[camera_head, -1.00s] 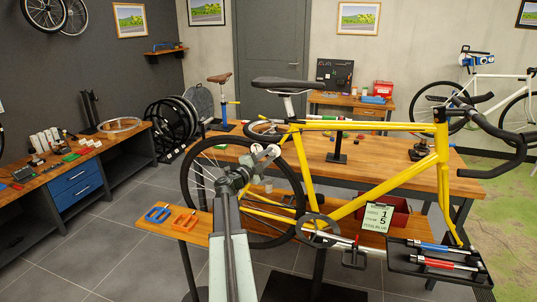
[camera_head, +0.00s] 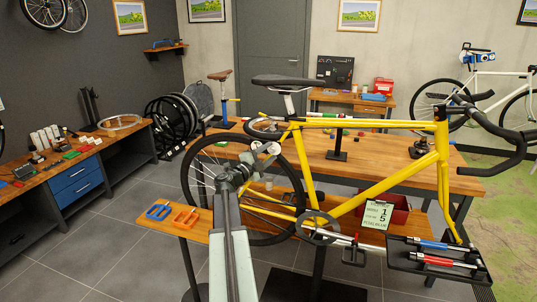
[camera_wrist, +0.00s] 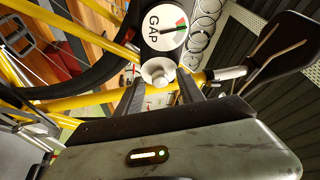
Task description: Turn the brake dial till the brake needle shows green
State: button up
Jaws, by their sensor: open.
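The brake gauge (camera_wrist: 163,27) is a white disc marked GAP in a dark housing, at the top middle of the wrist view. A small red and green band lies on its right side. A dark needle seems to lie close to this band, but its exact colour zone is too small to tell. The brake dial (camera_wrist: 158,73), a round silver knob, sits just below the gauge. My gripper (camera_wrist: 158,92) is open, its two dark fingers on either side of the dial; contact cannot be told. In the head view my gripper (camera_head: 236,176) is beside the rear wheel (camera_head: 205,160).
The yellow bike frame (camera_head: 375,192) stands close around my arm. A wooden shelf with blue and orange tools (camera_head: 172,213) is at left. A black tool tray (camera_head: 405,262) and a green card (camera_head: 377,214) are at right. Grey floor is open at left.

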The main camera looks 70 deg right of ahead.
jog(key=b+v, duration=0.1)
jog(key=v, duration=0.6)
jog(key=shift+a, duration=0.35)
jog(key=shift+w+f, duration=0.1)
